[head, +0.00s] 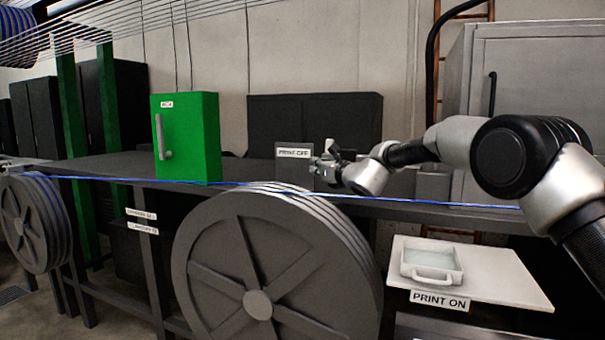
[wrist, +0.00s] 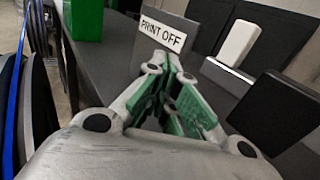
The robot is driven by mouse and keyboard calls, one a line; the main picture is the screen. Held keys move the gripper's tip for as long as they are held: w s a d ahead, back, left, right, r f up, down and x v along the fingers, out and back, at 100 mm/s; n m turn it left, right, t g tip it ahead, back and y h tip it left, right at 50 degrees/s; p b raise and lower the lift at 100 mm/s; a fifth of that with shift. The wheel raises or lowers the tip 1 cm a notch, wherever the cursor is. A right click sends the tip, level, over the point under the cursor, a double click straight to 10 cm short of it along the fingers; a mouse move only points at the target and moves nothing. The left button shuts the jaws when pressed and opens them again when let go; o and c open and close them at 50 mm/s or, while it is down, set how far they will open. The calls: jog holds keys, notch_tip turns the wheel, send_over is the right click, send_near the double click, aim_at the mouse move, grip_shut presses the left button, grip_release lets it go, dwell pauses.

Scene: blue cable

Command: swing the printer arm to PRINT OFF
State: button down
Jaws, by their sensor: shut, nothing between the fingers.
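The white PRINT OFF label (head: 293,152) is on a grey block at the back of the dark bench. In the wrist view the label (wrist: 162,33) shows just beyond my fingertips. My gripper (head: 322,164) is shut and empty, just right of the label in the head view; its green-padded fingers (wrist: 172,68) meet in the wrist view. A white upright block (wrist: 238,42) and a dark flat panel (wrist: 275,112) stand to the right of the fingers, apart from them. I cannot tell which part is the printer arm. The PRINT ON label (head: 440,300) is on a white board at lower right.
A white tray with a handle (head: 432,276) sits on the white board (head: 500,282). A green cabinet (head: 186,138) stands on the bench at left. A blue cable (head: 110,180) runs across the front, over a large grey reel (head: 225,222).

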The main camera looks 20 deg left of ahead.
jog(key=s, duration=0.9)
jog(key=shift+d, duration=0.15)
jog(key=shift+w+f, duration=0.1)
jog(key=s+d+r+n+g, duration=0.1)
jog(key=s+d+r+n, duration=0.2)
jog(key=d, duration=0.5)
jog(key=s+d+n+g, duration=0.2)
jog(key=s+d+n, duration=0.1)
jog(key=d+n, duration=0.3)
jog(key=s+d+r+n+g, duration=0.1)
jog(key=s+d+r+n, duration=0.2)
jog(key=d, duration=0.6)
jog(key=s+d+f+n+g+h, duration=0.1)
jog(key=s+d+f+n+h, duration=0.3)
jog(key=s+d, duration=0.5)
jog(key=s+d+f+n+h, duration=0.4)
jog(key=s+d, duration=0.6)
jog(key=d, duration=1.2)
jog(key=s+d+f+n+g+h, duration=0.1)
jog(key=s+d+f+n+h, duration=0.4)
jog(key=s+d, duration=0.5)
jog(key=d+f+h, duration=0.1)
jog(key=d, duration=0.5)
jog(key=shift+d+f+g, duration=0.15)
jog(key=shift+f+g, duration=0.15)
jog(key=c, duration=2.2)
grip_release()
